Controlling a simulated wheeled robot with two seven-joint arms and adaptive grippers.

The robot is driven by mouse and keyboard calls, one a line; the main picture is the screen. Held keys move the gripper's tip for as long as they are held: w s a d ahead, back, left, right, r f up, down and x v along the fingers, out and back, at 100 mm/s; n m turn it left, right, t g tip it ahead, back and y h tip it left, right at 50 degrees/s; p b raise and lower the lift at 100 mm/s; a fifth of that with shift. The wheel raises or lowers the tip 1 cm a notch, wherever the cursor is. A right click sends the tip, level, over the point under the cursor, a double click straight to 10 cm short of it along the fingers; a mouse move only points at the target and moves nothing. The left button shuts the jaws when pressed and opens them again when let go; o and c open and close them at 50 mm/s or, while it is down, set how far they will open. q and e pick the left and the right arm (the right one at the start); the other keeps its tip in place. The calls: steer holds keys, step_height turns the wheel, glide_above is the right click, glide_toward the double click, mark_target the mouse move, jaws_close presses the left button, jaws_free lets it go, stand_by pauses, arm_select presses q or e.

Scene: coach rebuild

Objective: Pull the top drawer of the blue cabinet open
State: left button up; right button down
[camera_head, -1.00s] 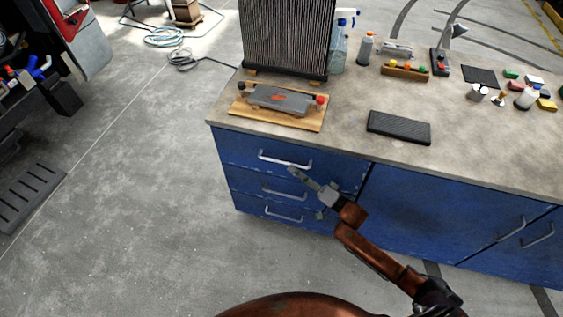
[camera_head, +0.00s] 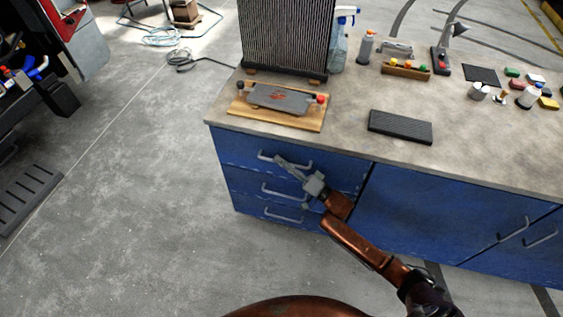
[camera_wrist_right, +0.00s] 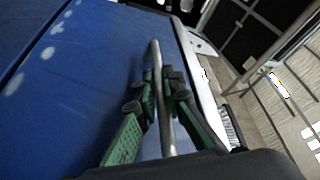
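The blue cabinet (camera_head: 231,148) has several silver-handled drawers stacked at its left end. The top drawer (camera_head: 338,170) is shut, with its front flush with the cabinet. Its bar handle (camera_head: 301,165) also shows in the right wrist view (camera_wrist_right: 155,60). My right gripper (camera_head: 279,160) is at this handle. In the right wrist view, the handle runs between the two green fingers of my right gripper (camera_wrist_right: 160,80). The fingers are apart with small gaps beside the bar; firm contact does not show. My left gripper is not in view.
On the worktop (camera_head: 350,100) are a board with a grey part (camera_head: 275,98), a ribbed black block (camera_head: 400,126), a radiator (camera_head: 286,38) and small items. Two lower drawers lie below, and cupboard doors (camera_head: 430,215) are to the right. The floor in front left is clear.

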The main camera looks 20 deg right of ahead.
arm_select(q)
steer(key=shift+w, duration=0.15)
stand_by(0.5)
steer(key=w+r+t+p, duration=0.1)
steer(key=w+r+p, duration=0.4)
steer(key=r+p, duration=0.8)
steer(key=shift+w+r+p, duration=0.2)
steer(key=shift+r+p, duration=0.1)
steer(key=shift+p, duration=0.25)
arm_select(e)
steer(key=s+a, duration=0.8)
steer(key=s, duration=0.4)
steer(key=s+a, duration=0.9)
steer(key=s, duration=0.4)
steer(key=shift+s, duration=0.25)
steer(key=c, duration=2.3)
jaws_free()
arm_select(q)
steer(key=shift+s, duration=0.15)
arm_select(e)
steer(key=v, duration=1.2)
steer(key=shift+a+f, duration=0.1)
